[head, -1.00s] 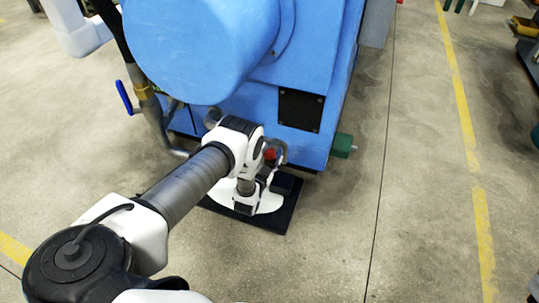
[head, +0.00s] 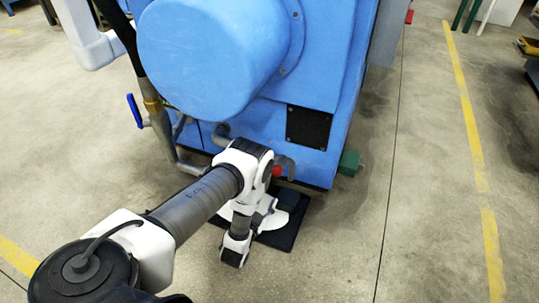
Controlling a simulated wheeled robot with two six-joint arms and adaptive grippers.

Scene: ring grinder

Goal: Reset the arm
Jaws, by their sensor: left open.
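My left arm comes in from the lower left and folds downward in front of a blue machine (head: 215,55). Its white wrist hangs low over the near edge of a black mat (head: 283,238). My right gripper is not in view.
A red knob (head: 277,170) and grey fitting are close behind my wrist, low on the machine. A green block (head: 349,162) juts from its right corner. A hose (head: 158,118) with a blue lever (head: 134,110) hangs at left. The floor right of the mat is clear.

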